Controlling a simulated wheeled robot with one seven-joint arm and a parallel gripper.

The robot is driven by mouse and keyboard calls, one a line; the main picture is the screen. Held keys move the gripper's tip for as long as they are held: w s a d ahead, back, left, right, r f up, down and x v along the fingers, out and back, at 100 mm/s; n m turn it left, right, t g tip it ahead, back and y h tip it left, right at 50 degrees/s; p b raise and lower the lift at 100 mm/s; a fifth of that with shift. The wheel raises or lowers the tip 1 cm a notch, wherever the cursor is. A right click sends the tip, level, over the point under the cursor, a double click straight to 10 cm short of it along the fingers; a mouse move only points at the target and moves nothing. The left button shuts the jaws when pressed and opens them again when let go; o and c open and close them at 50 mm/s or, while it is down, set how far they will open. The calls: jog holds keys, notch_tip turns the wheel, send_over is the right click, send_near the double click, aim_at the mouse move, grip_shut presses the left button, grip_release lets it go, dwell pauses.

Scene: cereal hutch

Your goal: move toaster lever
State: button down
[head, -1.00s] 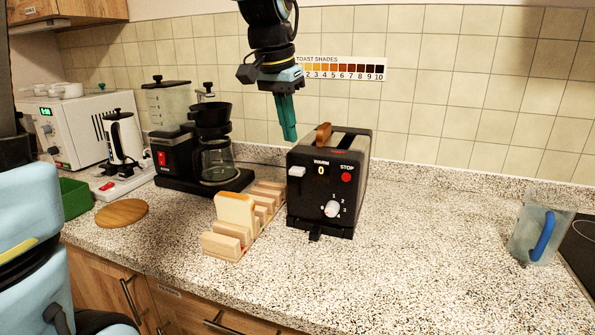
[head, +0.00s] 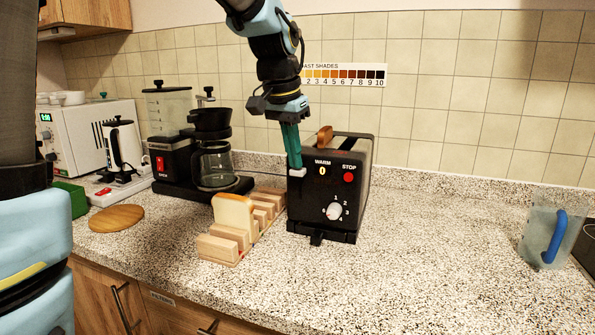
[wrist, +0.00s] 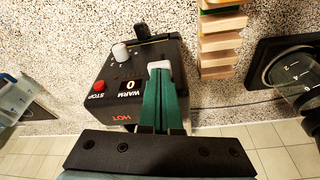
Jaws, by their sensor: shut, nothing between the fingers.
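The black toaster (head: 325,208) stands on the speckled counter, with a dial, a red STOP button and a WARM display reading 0 on its front. Its white lever (head: 297,172) is at the upper left of the front. My gripper (head: 297,165) points down with its green fingers shut and empty, the tips right at the lever. In the wrist view, the tips of my gripper (wrist: 162,74) overlap the white lever (wrist: 158,65) on the toaster (wrist: 112,75). I cannot tell for certain whether they touch it. The fingers hide part of the lever.
A wooden rack (head: 222,246) with a bread slice (head: 233,215) stands just left of the toaster. A coffee maker (head: 172,160) is further left. A jug (head: 541,240) with a blue handle is far right. The counter between toaster and jug is clear.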

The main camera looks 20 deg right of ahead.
aim_at(294, 179)
jog(key=b+x, duration=0.2)
jog(key=x, duration=0.1)
jog(key=a+b+x, duration=0.1)
jog(key=x, duration=0.1)
jog(key=shift+s+f, duration=0.25)
jog(key=shift+s, duration=0.05)
jog(key=a, duration=0.1)
jog(key=s+a+r, duration=0.1)
jog(key=shift+s+a, duration=0.25)
jog(key=shift+a, duration=0.05)
jog(key=v, duration=1)
jog(key=shift+r, duration=0.3)
jog(key=shift+s+a, duration=0.1)
jog(key=shift+a, duration=0.05)
